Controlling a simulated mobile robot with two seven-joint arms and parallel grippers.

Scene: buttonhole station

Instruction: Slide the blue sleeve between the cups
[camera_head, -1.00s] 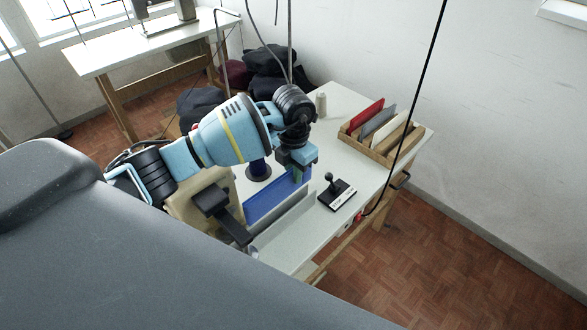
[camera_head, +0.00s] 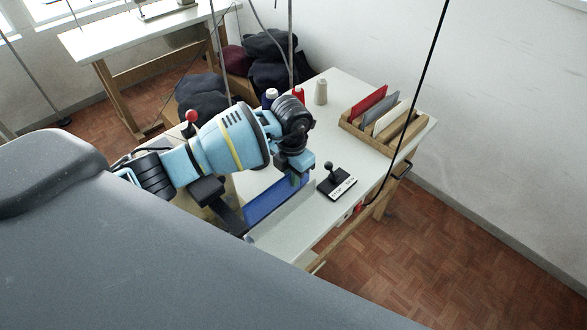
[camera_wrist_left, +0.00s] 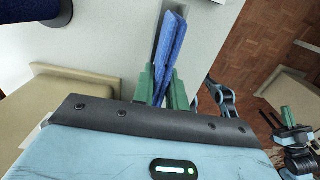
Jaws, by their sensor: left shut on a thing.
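The blue sleeve (camera_head: 273,203) is a flat, long panel over the white table, beside the joystick box. My left gripper (camera_head: 298,178) is shut on its far end in the head view. In the left wrist view the sleeve (camera_wrist_left: 171,45) runs away from between the green fingertips of my left gripper (camera_wrist_left: 161,85). A black machine arm (camera_head: 229,217) with a dark block lies close to the sleeve's near end; whether they touch cannot be told. I cannot make out the cups. My right gripper (camera_wrist_left: 285,118) shows small at the right edge of the left wrist view; its opening is unclear.
The black joystick box (camera_head: 337,184) stands right of the sleeve. A wooden rack (camera_head: 408,143) with red, grey and white panels sits at the table's far right. A beige spool (camera_head: 321,93) and a red spool (camera_head: 298,93) stand behind my arm. A dark cable hangs at right.

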